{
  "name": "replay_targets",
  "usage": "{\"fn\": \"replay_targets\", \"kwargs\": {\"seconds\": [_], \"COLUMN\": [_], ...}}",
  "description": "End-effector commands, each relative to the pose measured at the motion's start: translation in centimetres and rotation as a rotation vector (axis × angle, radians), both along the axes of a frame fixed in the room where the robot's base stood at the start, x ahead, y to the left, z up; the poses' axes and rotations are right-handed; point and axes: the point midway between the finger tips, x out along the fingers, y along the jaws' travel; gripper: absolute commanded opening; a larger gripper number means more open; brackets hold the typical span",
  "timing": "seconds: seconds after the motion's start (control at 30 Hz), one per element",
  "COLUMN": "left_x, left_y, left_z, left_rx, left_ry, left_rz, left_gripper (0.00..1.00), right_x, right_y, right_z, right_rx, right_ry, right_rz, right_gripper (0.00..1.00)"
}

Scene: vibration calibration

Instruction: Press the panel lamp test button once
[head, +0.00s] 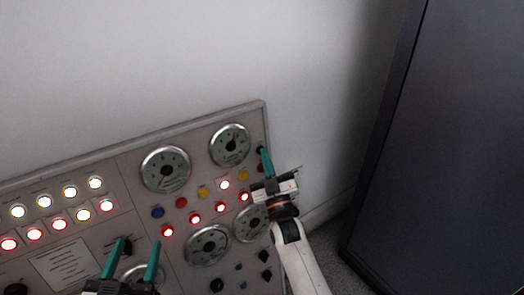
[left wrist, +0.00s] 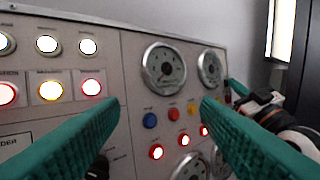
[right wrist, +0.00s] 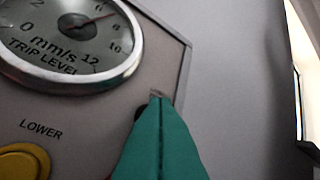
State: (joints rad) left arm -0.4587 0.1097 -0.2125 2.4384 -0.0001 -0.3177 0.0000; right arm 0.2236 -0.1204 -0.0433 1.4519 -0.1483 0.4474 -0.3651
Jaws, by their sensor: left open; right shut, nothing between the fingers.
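The grey control panel (head: 125,165) stands against the wall, with lit lamps, gauges and coloured buttons. My right gripper (head: 263,152) is shut and empty, its green fingertips at the panel's upper right corner beside the top right gauge (head: 230,145). In the right wrist view the fingertips (right wrist: 161,99) overlap a small dark round part (right wrist: 138,112), mostly hidden behind them. I cannot tell whether they touch it, and no lamp test label is readable. My left gripper (head: 137,242) is open and empty in front of the panel's lower middle; its fingers (left wrist: 158,108) spread wide in the left wrist view.
A yellow button (right wrist: 22,162) lies under the label LOWER, left of the right fingertips. Blue (head: 157,212) and red (head: 181,202) buttons and several red-lit lamps (head: 168,231) sit mid-panel. A large dark cabinet (head: 450,150) stands to the right, with a floor gap between.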

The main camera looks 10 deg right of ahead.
Motion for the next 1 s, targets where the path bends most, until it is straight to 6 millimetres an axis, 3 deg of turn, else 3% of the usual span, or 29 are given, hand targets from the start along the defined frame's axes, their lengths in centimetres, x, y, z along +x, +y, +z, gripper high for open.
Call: {"fn": "replay_targets", "kwargs": {"seconds": [0.7,1.0], "left_x": [-0.8,-1.1], "left_y": [1.0,1.1], "left_z": [-4.4,-5.2], "left_rx": [0.071,0.082], "left_ry": [0.279,0.326], "left_rz": [0.019,0.021], "left_gripper": [0.57,0.57], "right_x": [-1.2,-1.4], "right_y": [-0.4,-0.5], "right_z": [0.2,0.2], "right_rx": [0.0,0.0], "right_ry": [0.001,0.001], "right_rz": [0.0,0.0], "right_gripper": [0.0,0.0]}}
